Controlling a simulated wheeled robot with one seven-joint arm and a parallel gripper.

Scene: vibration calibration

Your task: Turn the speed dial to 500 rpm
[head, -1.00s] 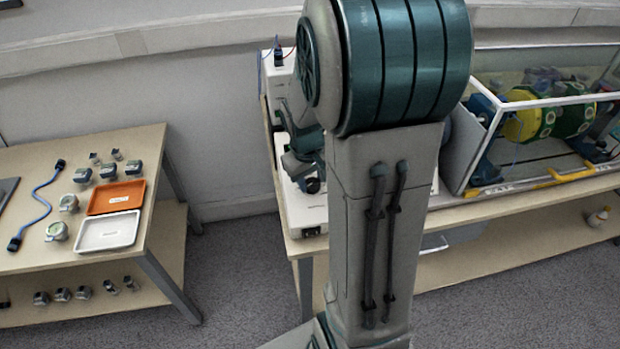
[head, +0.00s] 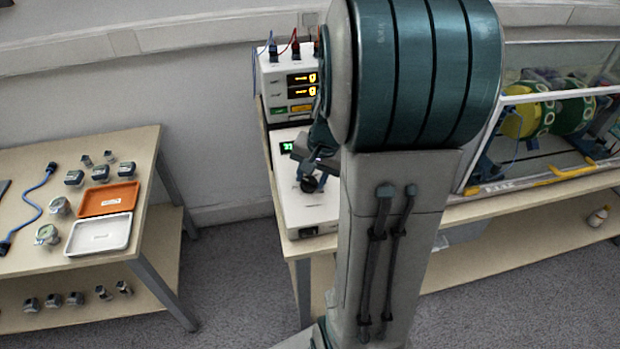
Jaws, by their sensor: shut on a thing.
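The white control box (head: 312,212) stands on the bench, with a lit green display (head: 287,147) that my arm partly covers. Its digits are too small to read in full. A black round dial (head: 309,185) shows on the box's front panel. My gripper (head: 306,174) is at this speed dial and shut on it; the fingertips are small and partly hidden by my own arm, which fills the middle of the head view. The dial's scale and pointer cannot be read.
A power supply (head: 289,104) with lit orange displays and plugged leads stands behind the box. A clear-walled enclosure (head: 560,97) holds a yellow-green machine at right. The left table (head: 130,175) carries an orange tray (head: 108,199), a white tray (head: 72,245), sensors and a blue cable.

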